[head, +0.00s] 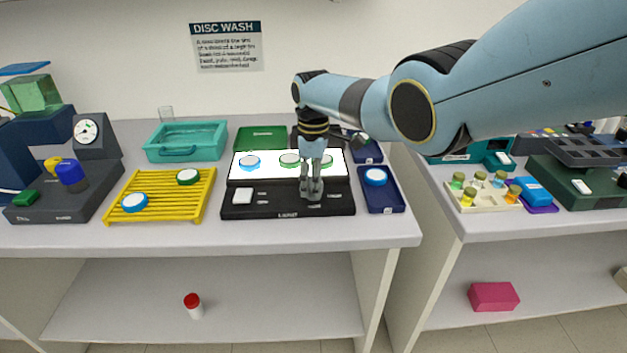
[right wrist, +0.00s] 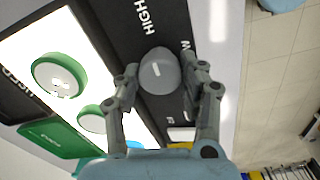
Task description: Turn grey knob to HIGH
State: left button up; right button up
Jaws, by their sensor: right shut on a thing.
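The grey knob (right wrist: 160,72) is round with a short white mark and sits on the black front panel of the light box (head: 262,207). The word HIGH is printed above it in the right wrist view, and a partly hidden label lies to its upper right. I cannot tell which label the mark points to. My right gripper (head: 312,192) comes down over the panel's right part and hides the knob in the head view. In the right wrist view its fingers (right wrist: 164,78) are on both sides of the knob, shut on it. My left gripper is not in view.
The lit white panel (head: 270,167) behind holds several discs. A white switch (head: 243,196) is left on the box. A navy tray (head: 384,201) with a blue disc stands close right, a yellow rack (head: 160,212) left. A teal basin (head: 186,142) is farther back.

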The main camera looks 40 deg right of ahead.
jog(key=shift+n, duration=0.4)
jog(key=o, duration=1.2)
jog(key=shift+c, duration=0.2)
jog(key=shift+r, duration=0.1)
notch_tip(320, 180, up, 12)
